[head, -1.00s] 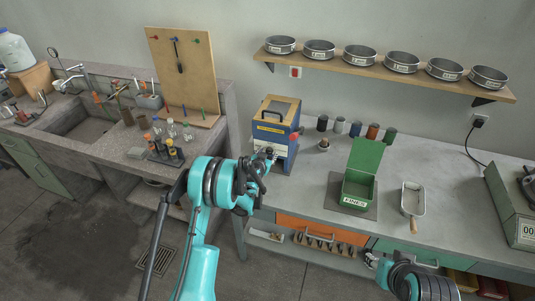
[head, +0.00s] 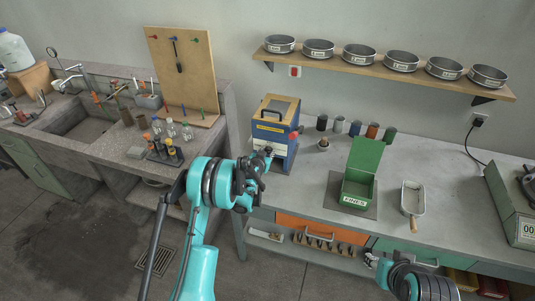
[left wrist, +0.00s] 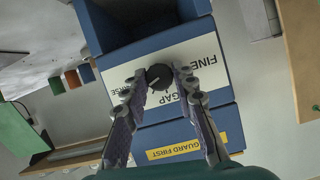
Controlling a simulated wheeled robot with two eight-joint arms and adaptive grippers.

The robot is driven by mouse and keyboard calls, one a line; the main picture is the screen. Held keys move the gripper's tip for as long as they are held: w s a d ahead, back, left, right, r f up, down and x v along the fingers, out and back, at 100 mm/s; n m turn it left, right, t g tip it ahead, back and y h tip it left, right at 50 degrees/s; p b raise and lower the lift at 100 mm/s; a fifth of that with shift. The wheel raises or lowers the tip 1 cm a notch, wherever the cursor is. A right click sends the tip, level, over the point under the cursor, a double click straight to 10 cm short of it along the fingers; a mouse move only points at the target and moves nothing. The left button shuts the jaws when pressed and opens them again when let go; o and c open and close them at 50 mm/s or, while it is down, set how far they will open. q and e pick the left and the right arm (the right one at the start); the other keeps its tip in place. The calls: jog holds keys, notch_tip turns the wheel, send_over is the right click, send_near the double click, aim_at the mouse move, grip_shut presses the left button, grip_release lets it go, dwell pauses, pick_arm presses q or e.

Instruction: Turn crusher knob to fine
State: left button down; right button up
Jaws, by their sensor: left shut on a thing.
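The crusher (head: 275,120) is a blue box with a wooden top and a white label on its front, standing at the left end of the bench. Its round black knob (left wrist: 158,76) sits on the white label (left wrist: 212,66), which reads upside down in the left wrist view with FINE, GAP and a partly hidden word. My left gripper (left wrist: 159,82) is shut on the knob, one fingertip on each side. It also shows in the head view (head: 262,163), in front of the crusher. The knob's pointer direction is unclear. My right gripper (head: 372,259) is low at the right, small and unclear.
A green FINES box (head: 358,190) stands open right of the crusher, with a metal scoop tray (head: 412,198) beyond. Several small cups (head: 355,129) line the back. A shelf (head: 385,66) carries several sieves. Bench between box and crusher is mostly clear.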

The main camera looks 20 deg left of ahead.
pick_arm(q)
jog(key=shift+a+f+n+t+h+b, duration=0.2)
jog(key=shift+n+t+h+b, duration=0.8)
jog(key=shift+n+b, duration=3.15)
jog(key=shift+d+f+n+t+h+b, duration=0.1)
jog(key=shift+f+n+t+h+b, duration=0.2)
jog(key=shift+n+t+b, duration=3.65)
jog(key=shift+a+f+n+g+h+b, duration=0.15)
jog(key=shift+n+g+h+b, duration=1.3)
jog(key=shift+n, duration=5.25)
jog(key=shift+d+t+y+b, duration=0.1)
jog(key=shift+t+y+b, duration=0.5)
jog(key=shift+y, duration=0.15)
jog(key=c, duration=1.2)
grip_release()
